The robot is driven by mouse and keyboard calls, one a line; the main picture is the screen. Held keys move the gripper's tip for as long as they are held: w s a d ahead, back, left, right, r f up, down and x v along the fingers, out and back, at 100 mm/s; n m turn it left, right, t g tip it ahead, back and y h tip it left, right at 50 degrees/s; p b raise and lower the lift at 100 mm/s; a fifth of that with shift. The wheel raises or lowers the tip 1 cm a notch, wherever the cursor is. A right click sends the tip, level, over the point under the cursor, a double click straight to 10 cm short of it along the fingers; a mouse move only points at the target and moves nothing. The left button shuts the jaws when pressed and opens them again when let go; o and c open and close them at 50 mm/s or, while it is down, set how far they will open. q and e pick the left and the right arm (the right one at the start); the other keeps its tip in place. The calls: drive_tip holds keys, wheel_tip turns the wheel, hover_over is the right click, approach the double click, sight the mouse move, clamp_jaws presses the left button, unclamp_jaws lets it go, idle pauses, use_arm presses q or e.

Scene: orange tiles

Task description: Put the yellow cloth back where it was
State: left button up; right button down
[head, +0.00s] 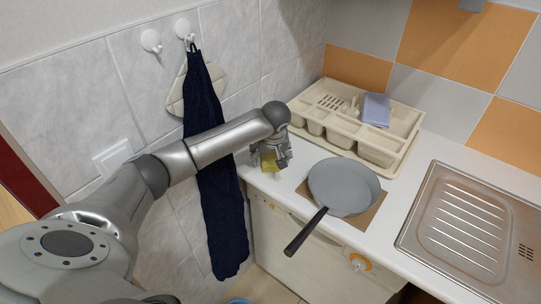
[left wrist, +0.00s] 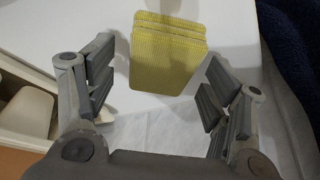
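The yellow cloth (head: 268,163) is a small folded piece with a ribbed texture, at the left end of the white counter. In the head view my left gripper (head: 271,160) is over it and hides part of it. In the left wrist view the cloth (left wrist: 168,60) lies on the white surface, between and slightly beyond the spread fingers of my left gripper (left wrist: 155,88). A gap shows on each side, so the fingers are open and not holding it. My right gripper is out of view.
A cream dish rack (head: 408,122) holding a blue-violet item (head: 376,109) stands behind. A grey pan (head: 343,187) sits on a brown board (head: 374,212), right of the gripper. The steel sink (head: 468,228) is farther right. A dark towel (head: 221,205) hangs left.

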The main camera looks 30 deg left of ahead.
use_arm(q)
drive_tip(key=shift+r, duration=0.15)
drive_tip(key=shift+r+p, duration=0.3)
drive_tip(key=shift+p, duration=0.05)
drive_tip(key=p+v, duration=0.8)
drive_tip(key=v, duration=0.3)
drive_tip(key=shift+s+r, duration=0.2)
drive_tip(key=shift+r, duration=0.05)
drive_tip(key=shift+d, duration=0.1)
